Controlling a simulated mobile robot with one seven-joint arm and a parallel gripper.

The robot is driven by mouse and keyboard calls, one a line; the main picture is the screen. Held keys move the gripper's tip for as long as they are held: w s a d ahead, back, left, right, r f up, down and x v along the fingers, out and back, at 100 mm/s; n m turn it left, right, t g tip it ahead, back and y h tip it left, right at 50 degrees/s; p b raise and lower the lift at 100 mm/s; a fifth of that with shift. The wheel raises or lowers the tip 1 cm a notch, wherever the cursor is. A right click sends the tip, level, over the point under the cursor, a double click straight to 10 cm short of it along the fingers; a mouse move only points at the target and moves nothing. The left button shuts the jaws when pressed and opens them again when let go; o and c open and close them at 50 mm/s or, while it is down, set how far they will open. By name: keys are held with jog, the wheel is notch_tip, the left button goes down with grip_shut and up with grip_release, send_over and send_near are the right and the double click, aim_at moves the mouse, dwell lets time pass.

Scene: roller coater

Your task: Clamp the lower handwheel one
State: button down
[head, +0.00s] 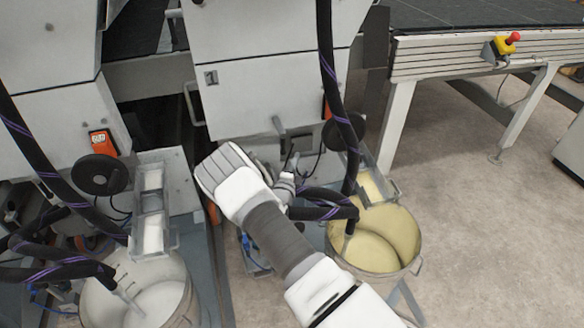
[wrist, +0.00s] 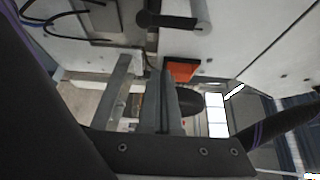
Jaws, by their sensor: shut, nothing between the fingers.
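One black handwheel (head: 345,131) sits at the right of the machine front, beside an orange counter (head: 326,107); part of it shows behind my fingers in the wrist view (wrist: 190,101). Another black handwheel (head: 99,174) is at the left, below a second orange counter (head: 103,143). A dark lever (head: 279,125) is on the panel above my gripper; a dark handle with a round knob shows near the top of the wrist view (wrist: 170,20). My gripper (head: 290,170) is shut and empty, below the lever and left of the right handwheel. My wrist hides part of the machine.
A bucket of yellowish liquid (head: 400,262) stands right of my forearm, and a bucket of white liquid (head: 165,308) at the left. Black hoses (head: 325,45) hang across the front. A conveyor table (head: 440,48) is at the right; the floor (head: 470,215) there is clear.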

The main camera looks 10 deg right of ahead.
jog(key=shift+w+a+b, duration=0.25)
jog(key=shift+w+b, duration=0.15)
jog(key=shift+w, duration=0.5)
jog(key=shift+w+a+b, duration=0.3)
jog(key=shift+w+b, duration=0.05)
jog(key=shift+w, duration=0.5)
jog(key=shift+w+a+b, duration=0.25)
jog(key=shift+w+b, duration=0.15)
jog(key=shift+w, duration=0.5)
